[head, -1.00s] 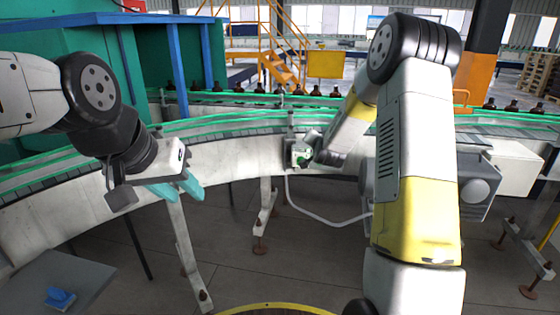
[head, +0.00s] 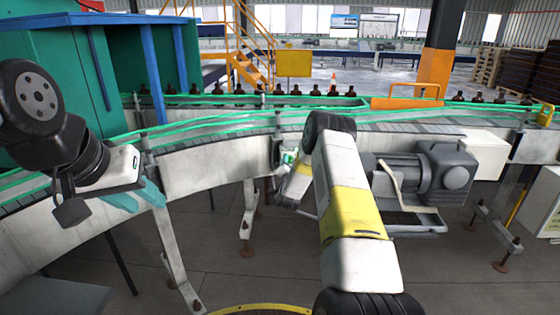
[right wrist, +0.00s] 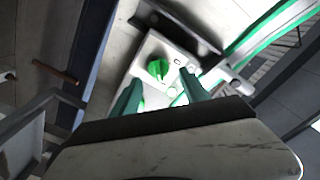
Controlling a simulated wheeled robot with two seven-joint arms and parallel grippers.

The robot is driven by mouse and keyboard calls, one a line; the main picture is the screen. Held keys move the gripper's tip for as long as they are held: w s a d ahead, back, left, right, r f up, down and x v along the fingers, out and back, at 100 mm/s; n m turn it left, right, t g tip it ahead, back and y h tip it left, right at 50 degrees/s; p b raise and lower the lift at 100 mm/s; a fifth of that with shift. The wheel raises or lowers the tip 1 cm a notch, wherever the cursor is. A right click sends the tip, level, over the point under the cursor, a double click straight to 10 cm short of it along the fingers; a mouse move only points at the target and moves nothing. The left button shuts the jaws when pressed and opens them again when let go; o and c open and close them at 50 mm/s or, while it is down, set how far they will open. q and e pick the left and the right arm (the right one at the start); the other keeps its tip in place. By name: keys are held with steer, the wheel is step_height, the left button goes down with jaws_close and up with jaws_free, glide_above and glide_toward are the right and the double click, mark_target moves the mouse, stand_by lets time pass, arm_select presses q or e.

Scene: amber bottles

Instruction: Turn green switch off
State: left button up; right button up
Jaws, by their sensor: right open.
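The green switch (right wrist: 157,69) is a round knob on a white box (right wrist: 149,52) in the right wrist view. A smaller green part sits below it, near the fingers. My right gripper (right wrist: 162,92) is open, its two green fingers pointing at the box with the knob just beyond and between their tips. No contact shows. In the head view, only a bit of green and white shows at the box (head: 288,158); my right arm hides most of it and the right gripper. My left gripper (head: 138,198) has its teal fingers apart and empty, in front of the conveyor at left.
The conveyor (head: 210,170) with green rails curves across the view, on legs. A grey motor (head: 440,172) hangs at its right. Amber bottles (head: 295,90) stand on a farther line. A rail and brackets lie close around the switch box. The floor below is clear.

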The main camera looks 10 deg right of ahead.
steer(key=shift+x, duration=0.9)
jaws_close()
